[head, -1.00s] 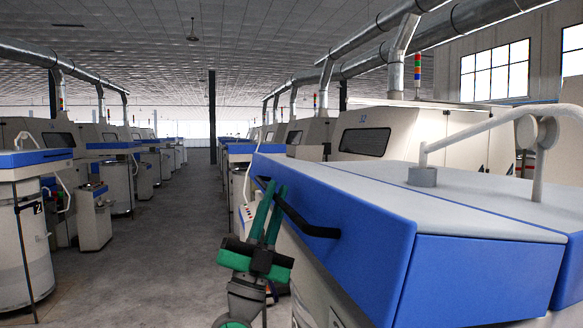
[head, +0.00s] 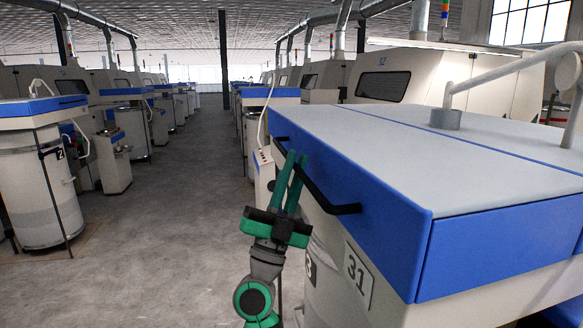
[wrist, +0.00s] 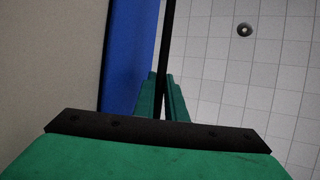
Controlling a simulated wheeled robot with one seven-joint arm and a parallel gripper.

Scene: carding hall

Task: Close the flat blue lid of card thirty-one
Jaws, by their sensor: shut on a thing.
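The lid of card thirty-one (head: 385,215) is at the right of the head view, with blue sides and a pale grey top. It looks about level; I cannot tell whether a gap is left beneath it. A black bar handle (head: 340,208) runs along its blue side facing the aisle. My gripper (head: 290,168) is shut on this handle, with its green fingers pointing up beside the blue side. In the wrist view the handle (wrist: 165,60) passes between the fingers (wrist: 162,95), and the blue side (wrist: 130,50) is to the left.
A number plate "31" (head: 357,273) is on the machine body below the lid. A pale curved pipe (head: 500,72) stands on the top. Left across the open grey aisle (head: 180,200) stand another machine and a round can (head: 35,190).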

